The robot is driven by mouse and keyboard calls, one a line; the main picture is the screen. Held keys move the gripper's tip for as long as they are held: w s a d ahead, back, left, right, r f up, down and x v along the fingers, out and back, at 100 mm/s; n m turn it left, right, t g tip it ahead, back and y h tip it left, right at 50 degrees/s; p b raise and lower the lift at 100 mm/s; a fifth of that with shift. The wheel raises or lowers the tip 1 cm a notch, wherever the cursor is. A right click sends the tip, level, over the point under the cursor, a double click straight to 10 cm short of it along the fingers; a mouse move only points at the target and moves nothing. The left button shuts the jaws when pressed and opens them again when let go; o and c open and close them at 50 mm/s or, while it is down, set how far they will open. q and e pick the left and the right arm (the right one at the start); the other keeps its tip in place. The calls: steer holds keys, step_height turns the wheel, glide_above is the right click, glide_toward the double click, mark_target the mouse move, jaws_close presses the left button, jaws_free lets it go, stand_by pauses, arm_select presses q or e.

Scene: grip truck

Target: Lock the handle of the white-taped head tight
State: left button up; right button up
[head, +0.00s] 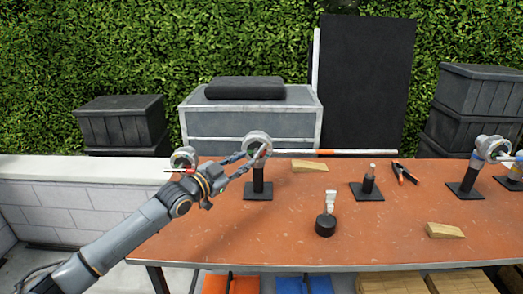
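A pale grey grip head (258,143) sits on a black stand at the back of the orange-brown table (285,225). A second head (184,156) stands at the table's back left corner, partly behind my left wrist. White tape cannot be made out clearly on either, and the locking handle is too small to tell. My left gripper (252,158) reaches in from the left, with its two fingers spread and their tips at the nearer head. I cannot tell whether they touch it. My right gripper is not in view.
A long rod (350,152) with an orange band extends right from the head. Wooden wedges (310,166), a short post on a base (368,183), orange-handled pliers (404,172), a brush-like tool (326,222) and blue-taped heads (489,150) occupy the table. The front left is clear.

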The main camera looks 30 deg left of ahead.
mark_target(259, 152)
arm_select(q)
steer(key=w, duration=0.5)
steer(key=w+d+p, duration=0.1)
steer(key=w, duration=0.2)
steer(key=shift+w, duration=0.15)
steer(key=shift+c, duration=0.2)
jaws_close()
